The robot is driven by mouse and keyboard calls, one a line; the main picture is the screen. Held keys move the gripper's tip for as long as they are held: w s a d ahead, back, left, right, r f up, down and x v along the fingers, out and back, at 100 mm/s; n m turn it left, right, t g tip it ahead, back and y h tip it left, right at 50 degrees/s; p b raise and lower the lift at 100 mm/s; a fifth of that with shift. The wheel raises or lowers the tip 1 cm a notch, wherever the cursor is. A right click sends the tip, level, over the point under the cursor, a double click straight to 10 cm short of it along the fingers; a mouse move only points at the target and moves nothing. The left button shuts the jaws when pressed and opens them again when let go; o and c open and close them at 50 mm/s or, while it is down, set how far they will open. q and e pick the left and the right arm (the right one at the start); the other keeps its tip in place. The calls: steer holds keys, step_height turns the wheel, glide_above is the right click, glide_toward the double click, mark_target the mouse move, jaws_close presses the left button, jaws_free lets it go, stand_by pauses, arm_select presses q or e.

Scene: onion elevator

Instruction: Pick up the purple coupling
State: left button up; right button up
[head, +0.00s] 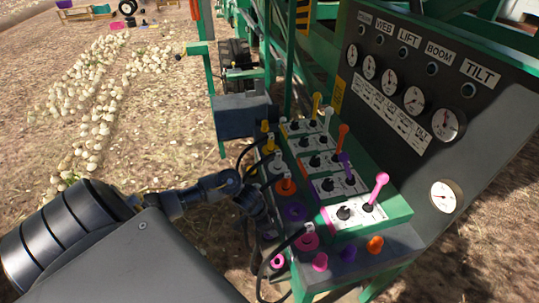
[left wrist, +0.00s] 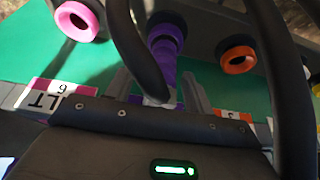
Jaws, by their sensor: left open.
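A purple ribbed piece, which looks like the purple coupling (left wrist: 166,52), shows at the top middle of the left wrist view, against green metal. My left gripper (left wrist: 160,90) is open, with one finger on each side of the line to this piece. A black hose crosses in front and hides part of it, and I cannot tell whether the fingers touch it. In the head view my left gripper (head: 262,212) is beside the front of the green console. A purple ring (head: 293,212) is just right of it. My right gripper is not in view.
A pink ring (left wrist: 77,22) and an orange ring (left wrist: 237,60) flank the purple piece. Black hoses (left wrist: 290,85) loop close to my gripper. Levers, including a pink one (head: 379,188), rise from the console. A gauge panel (head: 400,100) stands behind. Onions (head: 95,110) lie on the ground at left.

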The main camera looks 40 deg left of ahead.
arm_select(q)
steer(key=shift+f, duration=0.15)
jaws_close()
stand_by(0.4)
steer(key=shift+w+r, duration=0.1)
steer(key=shift+r, duration=0.35)
step_height(320, 180, up, 2)
steer(key=shift+r, duration=0.2)
steer(key=s+a+r+b, duration=0.1)
steer(key=s+a+r, duration=0.6)
steer(key=s+r, duration=0.2)
steer(key=shift+s+a+r, duration=0.35)
steer(key=shift+s, duration=1.05)
